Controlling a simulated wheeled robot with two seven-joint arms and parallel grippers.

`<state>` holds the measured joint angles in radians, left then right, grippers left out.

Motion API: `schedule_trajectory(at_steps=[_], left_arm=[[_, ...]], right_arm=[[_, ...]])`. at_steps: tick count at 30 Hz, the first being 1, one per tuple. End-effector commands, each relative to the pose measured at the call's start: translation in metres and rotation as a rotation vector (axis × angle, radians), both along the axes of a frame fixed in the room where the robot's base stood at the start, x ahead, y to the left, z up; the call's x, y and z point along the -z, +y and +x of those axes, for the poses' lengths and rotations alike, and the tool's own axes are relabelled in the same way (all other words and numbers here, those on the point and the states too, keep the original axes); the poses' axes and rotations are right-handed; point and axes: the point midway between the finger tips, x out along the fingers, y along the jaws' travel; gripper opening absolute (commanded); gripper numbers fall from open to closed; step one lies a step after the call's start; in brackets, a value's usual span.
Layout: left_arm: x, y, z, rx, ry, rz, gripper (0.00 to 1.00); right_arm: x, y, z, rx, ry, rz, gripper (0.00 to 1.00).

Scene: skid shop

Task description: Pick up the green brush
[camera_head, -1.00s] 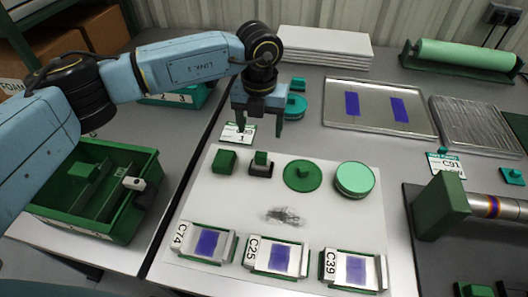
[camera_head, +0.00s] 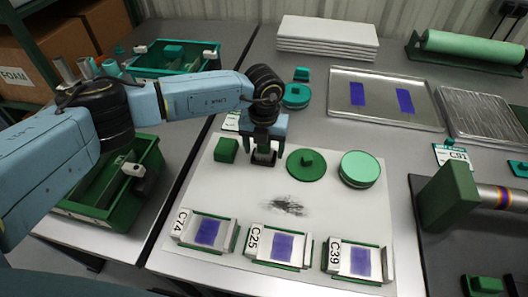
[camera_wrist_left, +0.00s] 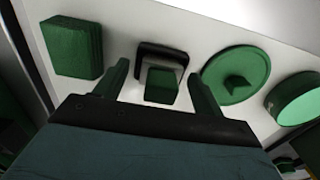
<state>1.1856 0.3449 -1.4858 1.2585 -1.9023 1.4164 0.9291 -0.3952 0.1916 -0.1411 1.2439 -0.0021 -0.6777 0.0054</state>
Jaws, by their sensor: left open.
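A small green-topped piece with a dark base, which looks like the green brush (camera_head: 264,158), stands on the white sheet between a green block (camera_head: 226,149) and a green disc with a knob (camera_head: 306,164). My left gripper (camera_head: 266,148) is right above it, pointing down and open. In the left wrist view, the brush's green top (camera_wrist_left: 162,85) lies between the two open fingers (camera_wrist_left: 158,78), with clear gaps on both sides. The gripper hides part of the brush in the head view. My right gripper is not in view.
A round green tin (camera_head: 359,168) stands right of the disc. Several plates with blue patches, one marked C25 (camera_head: 275,246), line the sheet's front. A metal tray (camera_head: 385,118) lies behind. Green bins (camera_head: 150,190) stand at left. A dark smudge marks the otherwise clear sheet middle.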

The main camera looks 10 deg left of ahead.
Motion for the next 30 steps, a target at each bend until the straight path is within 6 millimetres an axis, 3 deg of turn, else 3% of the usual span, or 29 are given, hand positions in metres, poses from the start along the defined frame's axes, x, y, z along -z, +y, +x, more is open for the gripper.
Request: schedule_trajectory(at_steps=[5,16,24,30], left_arm=[[0.000,0.000,0.000,0.001,-0.001,0.000,0.69],[-0.001,0.000,0.000,0.000,-0.001,0.000,0.21],[-0.005,0.000,0.001,0.000,-0.001,0.000,0.20],[-0.038,0.000,0.001,0.001,-0.004,-0.001,0.20]], right_arm=[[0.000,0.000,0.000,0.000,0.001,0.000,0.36],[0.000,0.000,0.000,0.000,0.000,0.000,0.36],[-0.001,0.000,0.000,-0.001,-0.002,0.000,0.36],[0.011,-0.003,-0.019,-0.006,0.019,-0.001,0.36]])
